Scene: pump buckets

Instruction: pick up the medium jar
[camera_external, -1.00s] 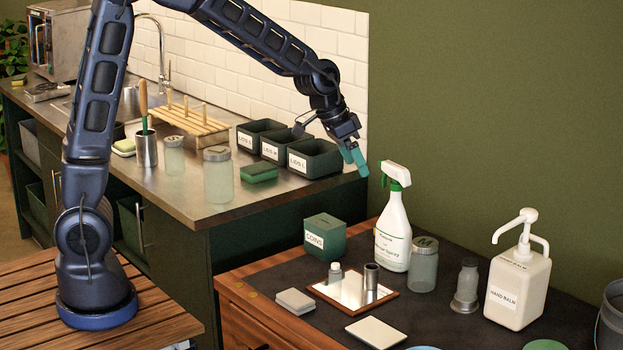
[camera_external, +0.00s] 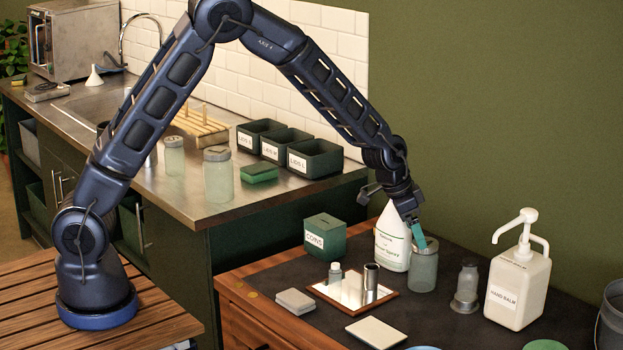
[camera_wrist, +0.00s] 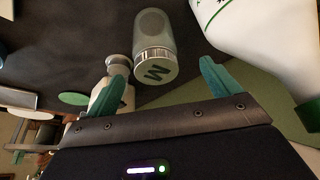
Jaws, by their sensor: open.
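The medium jar (camera_external: 423,270) is a frosted glass jar standing upright on the dark tabletop, to the right of the spray bottle. In the wrist view the jar (camera_wrist: 153,35) shows its grey lid marked M, lying in line with the space between my fingers. Whether a finger touches the jar cannot be told.
The white spray bottle (camera_external: 391,246) stands close on the jar's left. A small jar (camera_external: 466,284) and the hand balm pump bottle (camera_external: 518,285) stand to its right. A mirror tray (camera_external: 345,297) with small items and a green coins box (camera_external: 325,236) are farther left.

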